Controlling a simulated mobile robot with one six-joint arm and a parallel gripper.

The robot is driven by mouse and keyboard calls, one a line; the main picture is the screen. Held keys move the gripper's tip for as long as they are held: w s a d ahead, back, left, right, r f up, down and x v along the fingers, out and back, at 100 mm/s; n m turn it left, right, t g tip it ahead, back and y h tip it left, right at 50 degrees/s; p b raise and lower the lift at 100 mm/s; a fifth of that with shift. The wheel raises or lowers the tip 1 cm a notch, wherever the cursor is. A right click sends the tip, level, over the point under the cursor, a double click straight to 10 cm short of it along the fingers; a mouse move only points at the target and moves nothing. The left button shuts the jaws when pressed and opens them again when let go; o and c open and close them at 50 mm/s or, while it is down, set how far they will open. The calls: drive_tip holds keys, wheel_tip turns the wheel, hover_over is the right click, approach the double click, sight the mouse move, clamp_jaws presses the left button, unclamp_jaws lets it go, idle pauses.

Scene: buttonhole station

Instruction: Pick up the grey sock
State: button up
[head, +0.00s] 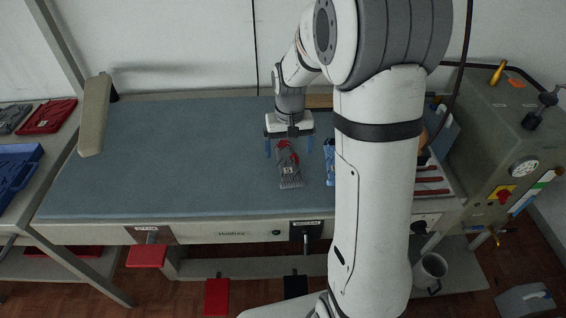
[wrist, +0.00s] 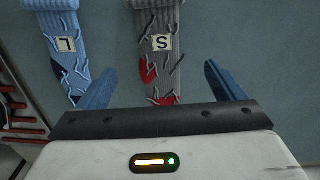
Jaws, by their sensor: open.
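The grey sock (head: 289,170) lies on the blue-grey padded table, with red patches and a small light label. In the wrist view the grey sock (wrist: 163,45) shows an "S" label and lies between the fingers, its lower end hidden behind the gripper body. My gripper (head: 290,148) is open above the red-patched end of the sock, its blue fingers apart on either side. The fingers also show in the wrist view (wrist: 168,82). I see nothing held between them.
A light blue sock (wrist: 65,45) with an "L" label lies beside the grey one, close to one finger. In the head view the blue sock (head: 329,160) is partly hidden by my arm. The padded table (head: 150,160) is clear to the left.

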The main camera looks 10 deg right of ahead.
sight(289, 167)
wheel_tip(289, 167, down, 5)
drive_tip(key=shift+s+f+p, duration=0.15)
drive_tip(key=shift+p, duration=0.2)
drive_tip(key=shift+c, duration=0.2)
drive_tip(key=c, duration=1)
